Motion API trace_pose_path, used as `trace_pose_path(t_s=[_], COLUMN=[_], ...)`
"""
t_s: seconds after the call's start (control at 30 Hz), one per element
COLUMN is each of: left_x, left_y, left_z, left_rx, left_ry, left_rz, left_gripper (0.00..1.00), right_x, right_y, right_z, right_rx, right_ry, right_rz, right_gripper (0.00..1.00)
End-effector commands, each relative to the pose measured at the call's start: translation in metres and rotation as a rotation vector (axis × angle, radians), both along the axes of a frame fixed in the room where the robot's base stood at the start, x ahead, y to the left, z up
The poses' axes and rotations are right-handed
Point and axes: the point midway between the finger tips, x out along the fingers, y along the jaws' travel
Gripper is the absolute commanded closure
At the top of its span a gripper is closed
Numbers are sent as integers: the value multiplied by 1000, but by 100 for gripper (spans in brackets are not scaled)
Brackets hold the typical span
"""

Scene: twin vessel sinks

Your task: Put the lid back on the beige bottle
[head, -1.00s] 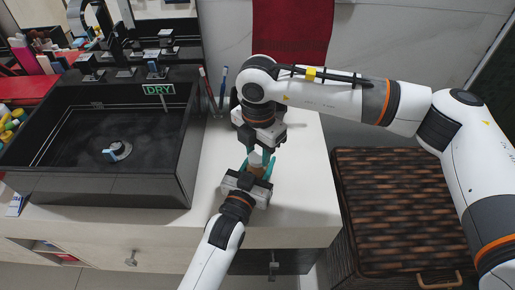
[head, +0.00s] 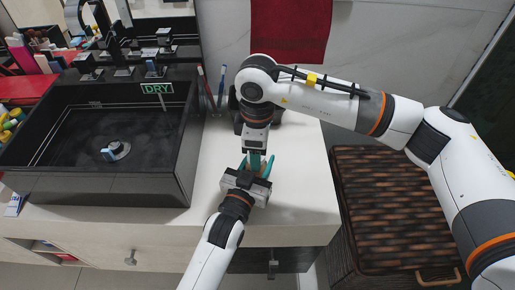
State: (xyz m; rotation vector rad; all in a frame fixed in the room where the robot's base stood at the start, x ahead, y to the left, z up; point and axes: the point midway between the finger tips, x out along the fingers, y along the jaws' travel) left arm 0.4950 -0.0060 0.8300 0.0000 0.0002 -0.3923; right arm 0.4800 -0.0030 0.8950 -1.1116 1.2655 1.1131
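My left gripper (head: 256,168) reaches up from the front of the white counter, with its teal fingers on both sides of the beige bottle (head: 262,174). Only a small brownish-beige patch of the bottle shows between the fingers. My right gripper (head: 255,163) points down directly over the bottle, with its teal fingers seen edge-on and overlapping the bottle's top in the picture. The lid cannot be made out; the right fingers cover that spot. Whether the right fingers are closed on it is hidden.
A black sink (head: 103,145) with a DRY sign (head: 158,89) stands left of the grippers. Two brush-like sticks (head: 214,90) stand behind, beside a dark object partly hidden by my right arm. A brown wicker basket (head: 395,210) is at the right. The counter's right part is clear.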

Motion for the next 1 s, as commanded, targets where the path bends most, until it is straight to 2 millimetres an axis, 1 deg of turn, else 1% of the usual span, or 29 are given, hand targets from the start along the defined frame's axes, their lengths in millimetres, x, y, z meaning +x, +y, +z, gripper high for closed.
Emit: trace_pose_path(t_s=[0.27,0.5,0.6,0.7,0.9,0.93,1.0], left_x=[0,0,0,0,0,0,0], left_y=[0,0,0,0,0,0,0], left_z=[0,0,0,0,0,0,0], left_rx=[-1,-1,-1,-1,-1,-1,-1], left_ry=[1,1,1,1,1,1,1], left_rz=[0,0,0,0,0,0,0], left_gripper=[100,100,100,100,100,100,100], right_x=[0,0,0,0,0,0,0], right_y=[0,1,0,0,0,0,0], right_z=[2,32,41,44,45,45,45], right_rx=[0,1,0,-2,-2,-2,-2], right_ry=[0,1,1,1,1,1,1], right_rz=[1,2,1,2,1,2,12], right_gripper=[43,43,43,43,43,46,46])
